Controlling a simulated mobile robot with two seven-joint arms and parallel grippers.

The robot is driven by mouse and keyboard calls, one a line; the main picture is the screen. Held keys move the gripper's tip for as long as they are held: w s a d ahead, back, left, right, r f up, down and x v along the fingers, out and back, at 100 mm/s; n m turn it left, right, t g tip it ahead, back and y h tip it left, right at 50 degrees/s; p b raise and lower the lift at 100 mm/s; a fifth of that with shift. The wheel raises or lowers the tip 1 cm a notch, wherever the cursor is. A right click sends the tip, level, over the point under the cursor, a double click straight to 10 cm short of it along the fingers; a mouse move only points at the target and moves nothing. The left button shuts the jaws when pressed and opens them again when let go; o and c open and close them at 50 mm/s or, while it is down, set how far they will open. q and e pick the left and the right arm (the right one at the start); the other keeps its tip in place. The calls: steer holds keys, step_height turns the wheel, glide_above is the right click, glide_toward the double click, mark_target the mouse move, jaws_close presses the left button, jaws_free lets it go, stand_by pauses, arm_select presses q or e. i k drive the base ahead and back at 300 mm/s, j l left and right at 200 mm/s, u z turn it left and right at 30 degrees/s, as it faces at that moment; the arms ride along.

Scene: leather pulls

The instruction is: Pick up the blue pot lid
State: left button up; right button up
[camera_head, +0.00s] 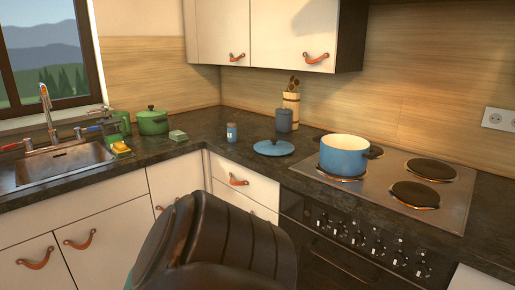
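The blue pot lid (273,147) lies flat on the dark countertop with its dark knob facing up, just left of the stove. A blue pot (343,156) with a pale inside stands uncovered on the stove's front left burner. A dark rounded part of my own body fills the bottom middle of the view, below the lid and apart from it. Neither of my grippers shows in the head view.
The stove (452,216) has several dark burners. A blue jar (232,132) stands left of the lid, and a blue-grey canister (284,120) stands behind it. A green pot (152,121) sits near the sink (62,162). Bare counter (205,125) lies between.

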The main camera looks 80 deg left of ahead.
mark_target(274, 146)
steer(key=u, duration=2.45)
steer(key=j+z, duration=0.1)
steer(key=z, duration=0.65)
steer(key=i+j+z, duration=0.15)
steer(key=j+z, duration=0.2)
steer(key=i+j+z, duration=0.1)
steer(key=j+z, duration=0.25)
steer(key=j, duration=0.15)
steer(key=j+z, duration=0.25)
steer(key=j, duration=0.65)
